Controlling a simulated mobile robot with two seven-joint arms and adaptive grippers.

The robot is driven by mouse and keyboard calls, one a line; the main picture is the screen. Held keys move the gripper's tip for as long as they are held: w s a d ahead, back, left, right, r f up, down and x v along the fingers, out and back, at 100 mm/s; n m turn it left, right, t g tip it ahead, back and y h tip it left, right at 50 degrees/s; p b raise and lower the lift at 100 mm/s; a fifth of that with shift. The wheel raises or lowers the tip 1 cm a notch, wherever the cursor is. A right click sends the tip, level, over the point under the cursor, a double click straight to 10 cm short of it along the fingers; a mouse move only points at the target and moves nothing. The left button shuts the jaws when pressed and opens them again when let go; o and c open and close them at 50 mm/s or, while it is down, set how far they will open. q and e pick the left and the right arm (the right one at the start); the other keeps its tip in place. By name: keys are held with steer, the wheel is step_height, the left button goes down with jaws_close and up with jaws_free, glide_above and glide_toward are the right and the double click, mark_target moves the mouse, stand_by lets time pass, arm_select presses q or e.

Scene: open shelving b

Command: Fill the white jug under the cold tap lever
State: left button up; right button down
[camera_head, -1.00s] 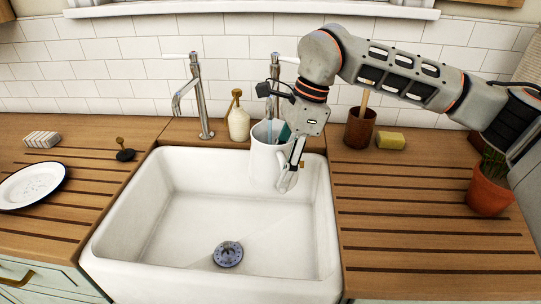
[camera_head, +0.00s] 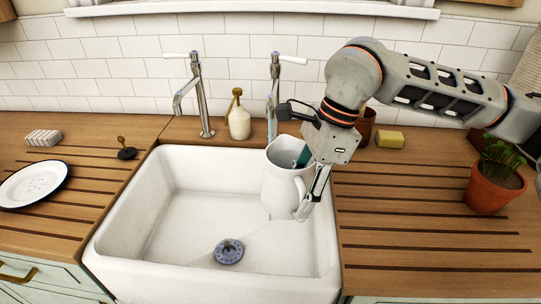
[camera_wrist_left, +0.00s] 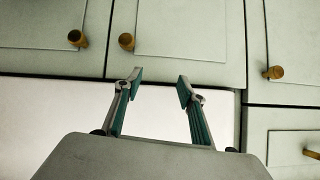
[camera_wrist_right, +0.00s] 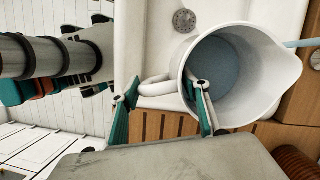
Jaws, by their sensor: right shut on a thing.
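The white jug (camera_head: 281,188) is upright over the right part of the sink. My right gripper (camera_head: 306,188) is shut on the jug's handle side. In the right wrist view, one finger is inside the jug's mouth, the other outside by the handle (camera_wrist_right: 152,90). Bluish water (camera_wrist_right: 222,62) shows inside the jug. The right tap (camera_head: 274,95) stands behind the jug, its white lever (camera_head: 293,60) pointing right. A pale blue stream (camera_wrist_right: 300,43) shows beside the spout; whether it enters the jug is unclear. My left gripper (camera_wrist_left: 158,95) is open and empty before the cabinet fronts.
The white sink (camera_head: 185,270) has a drain (camera_head: 229,251). A left tap (camera_head: 200,95), a soap bottle (camera_head: 239,120) and a brown pot (camera_head: 366,122) stand behind. A sponge (camera_head: 390,140) and potted plant (camera_head: 490,190) are at right, a plate (camera_head: 33,185) at left.

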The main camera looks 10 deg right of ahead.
steer(key=shift+s+d+r, duration=0.1)
steer(key=shift+s+r, duration=0.05)
steer(key=shift+s, duration=0.4)
steer(key=s+d+r, duration=0.1)
steer(key=s+r, duration=0.2)
steer(key=s, duration=0.4)
steer(key=shift+s+d+p, duration=0.3)
steer(key=shift+s+p, duration=0.1)
steer(key=shift+p, duration=0.05)
stand_by(0.6)
